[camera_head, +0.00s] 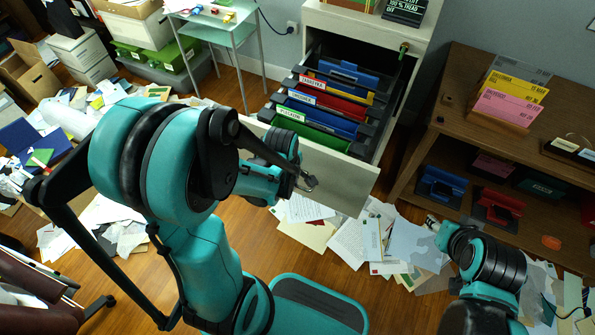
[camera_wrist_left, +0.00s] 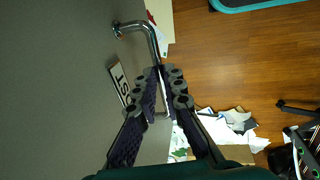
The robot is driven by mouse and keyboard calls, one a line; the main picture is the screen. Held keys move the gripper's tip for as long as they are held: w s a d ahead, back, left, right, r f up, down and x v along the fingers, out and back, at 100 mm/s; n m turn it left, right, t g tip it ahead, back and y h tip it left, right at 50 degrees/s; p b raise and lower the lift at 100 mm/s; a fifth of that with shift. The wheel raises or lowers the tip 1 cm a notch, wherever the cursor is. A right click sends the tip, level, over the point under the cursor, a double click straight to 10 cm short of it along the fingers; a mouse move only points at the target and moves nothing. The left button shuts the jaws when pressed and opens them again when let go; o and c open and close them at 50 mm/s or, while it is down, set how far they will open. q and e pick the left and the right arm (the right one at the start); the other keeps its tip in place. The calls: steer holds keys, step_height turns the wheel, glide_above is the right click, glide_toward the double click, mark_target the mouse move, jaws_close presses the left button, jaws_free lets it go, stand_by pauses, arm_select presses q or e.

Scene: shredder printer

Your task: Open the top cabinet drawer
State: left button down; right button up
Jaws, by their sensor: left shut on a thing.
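The top drawer of the white cabinet (camera_head: 365,25) stands pulled well out. Its pale front panel (camera_head: 345,182) faces me, and hanging folders (camera_head: 325,105) show inside. My left gripper (camera_head: 308,182) is at the drawer front. In the left wrist view, my left gripper (camera_wrist_left: 163,76) is shut around the metal bar handle (camera_wrist_left: 150,34), beside a label plate (camera_wrist_left: 119,82) on the grey front. The handle is mostly hidden in the head view. My right gripper (camera_head: 432,223) is low at the right, away from the cabinet; its fingers are too small to judge.
A wooden shelf unit (camera_head: 455,125) with trays and folders stands to the right of the cabinet. A small glass table (camera_head: 215,30) stands to the left. Loose papers (camera_head: 350,235) cover the floor below the drawer. Boxes (camera_head: 80,50) fill the far left.

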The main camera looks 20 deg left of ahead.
arm_select(q)
steer(key=shift+s, duration=0.8)
steer(key=c, duration=1.6)
jaws_free()
steer(key=r, duration=0.4)
steer(key=s+r, duration=0.1)
steer(key=r, duration=0.3)
steer(key=s+r, duration=0.1)
steer(key=r, duration=0.2)
steer(key=shift+s+a+r, duration=0.1)
steer(key=shift+s+r, duration=0.05)
steer(key=shift+r, duration=0.25)
steer(key=d+r+m+t, duration=0.1)
steer(key=m, duration=0.5)
steer(key=d+r+m+t, duration=0.1)
steer(key=r+m+t, duration=0.1)
steer(key=m, duration=0.3)
steer(key=s+d+r+m+t, duration=0.1)
steer(key=m+t, duration=0.1)
steer(key=m, duration=0.4)
steer(key=shift+s+d+r+m, duration=0.1)
steer(key=shift+d+r+m, duration=0.2)
steer(key=shift+d, duration=0.05)
